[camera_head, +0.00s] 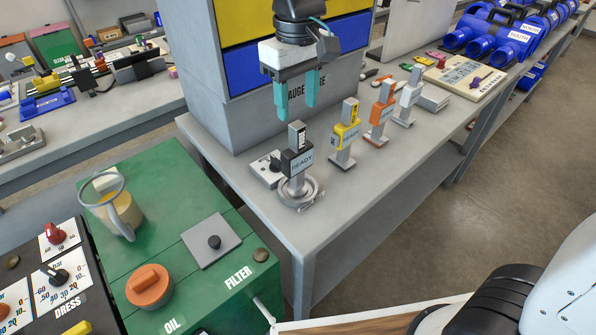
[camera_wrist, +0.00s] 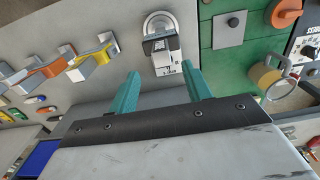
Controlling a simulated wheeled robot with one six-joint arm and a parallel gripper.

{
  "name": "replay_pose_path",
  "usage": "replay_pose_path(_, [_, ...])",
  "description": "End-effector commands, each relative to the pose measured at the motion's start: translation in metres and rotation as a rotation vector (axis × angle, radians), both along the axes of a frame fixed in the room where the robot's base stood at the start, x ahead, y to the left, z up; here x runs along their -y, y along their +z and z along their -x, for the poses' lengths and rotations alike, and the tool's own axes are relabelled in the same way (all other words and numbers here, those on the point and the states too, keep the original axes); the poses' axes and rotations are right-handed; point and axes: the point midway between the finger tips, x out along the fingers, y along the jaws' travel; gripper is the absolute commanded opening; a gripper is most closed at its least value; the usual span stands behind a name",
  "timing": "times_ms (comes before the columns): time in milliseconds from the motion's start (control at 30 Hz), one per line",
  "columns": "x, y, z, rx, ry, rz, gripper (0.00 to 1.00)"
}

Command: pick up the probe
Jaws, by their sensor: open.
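Several upright devices with grey handles stand in a row on the grey bench; no label I can read names one as the probe. The nearest is a black one (camera_head: 297,162) marked READY, on a round metal base. It also shows in the wrist view (camera_wrist: 162,45), ahead of and between the fingers. Beyond it stand a yellow one (camera_head: 345,136), an orange one (camera_head: 381,112) and a white one (camera_head: 407,96). My gripper (camera_head: 295,108) is open and empty, fingers pointing down, above and apart from the black device's handle.
A grey cabinet with yellow and blue fronts (camera_head: 290,42) stands close behind my gripper. A small grey block with a black knob (camera_head: 268,168) sits left of the black device. A green unit (camera_head: 190,262) with a jug (camera_head: 122,212) is at front left. The bench's front right is bare.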

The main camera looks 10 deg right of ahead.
Motion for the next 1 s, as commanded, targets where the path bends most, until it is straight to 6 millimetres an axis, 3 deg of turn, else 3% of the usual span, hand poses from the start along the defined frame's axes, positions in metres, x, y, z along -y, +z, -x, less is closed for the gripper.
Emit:
replay_pose_path(433, [0.000,-0.059,0.004,-0.002,-0.005,0.001,0.49])
replay_pose_path(733, [-0.001,-0.065,0.004,0.000,-0.004,0.000,0.49])
replay_pose_path(767, [-0.001,-0.065,0.004,0.000,-0.004,0.000,0.46])
replay_pose_path(933, [-0.001,-0.065,0.004,0.000,-0.004,0.000,0.00])
replay_pose_path(1000, [-0.001,-0.065,0.004,0.000,-0.004,0.000,0.00])
